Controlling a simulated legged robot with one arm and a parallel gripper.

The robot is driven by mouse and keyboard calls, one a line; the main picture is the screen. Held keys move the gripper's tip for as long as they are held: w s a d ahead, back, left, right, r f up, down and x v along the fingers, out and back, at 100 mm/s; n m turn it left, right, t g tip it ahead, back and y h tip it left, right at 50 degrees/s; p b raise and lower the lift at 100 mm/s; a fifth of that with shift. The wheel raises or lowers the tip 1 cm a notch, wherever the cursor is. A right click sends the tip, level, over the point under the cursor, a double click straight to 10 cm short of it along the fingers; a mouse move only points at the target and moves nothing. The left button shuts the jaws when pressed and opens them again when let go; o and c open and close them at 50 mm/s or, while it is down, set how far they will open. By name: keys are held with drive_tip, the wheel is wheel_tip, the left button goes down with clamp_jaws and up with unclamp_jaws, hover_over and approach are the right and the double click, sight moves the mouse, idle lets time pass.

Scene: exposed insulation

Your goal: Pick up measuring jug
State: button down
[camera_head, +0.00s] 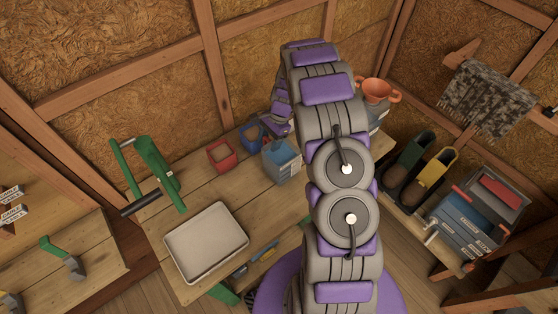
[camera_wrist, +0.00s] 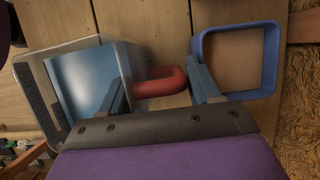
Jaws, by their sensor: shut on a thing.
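The measuring jug (camera_head: 282,162) is a clear, boxy container with blue inside, standing at the back of the wooden bench in the head view. In the wrist view the jug (camera_wrist: 45,95) fills the left side, and its red handle (camera_wrist: 160,86) sticks out to the right. My gripper (camera_wrist: 162,94) has its two blue-grey fingers on either side of the handle, shut on the jug. The left finger overlaps the jug's wall; its exact contact is hard to see. In the head view my arm hides part of the area around the jug.
A blue open box (camera_wrist: 274,60) stands close to the right finger. A red box (camera_head: 221,156) is left of the jug. A white tray (camera_head: 206,242) and a green tool (camera_head: 160,172) lie further left.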

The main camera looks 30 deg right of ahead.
sight(267, 138)
drive_tip(key=shift+r+p, duration=0.5)
drive_tip(key=shift+r, duration=1.15)
drive_tip(key=shift+s+r, duration=0.15)
drive_tip(key=shift+r, duration=0.1)
drive_tip(key=s+a+r+p, duration=0.1)
drive_tip(key=s+p, duration=0.1)
drive_tip(key=s, duration=1.3)
drive_tip(key=shift+s+a+r, duration=0.15)
drive_tip(key=shift+s+a, duration=0.15)
drive_tip(key=shift+a, duration=0.1)
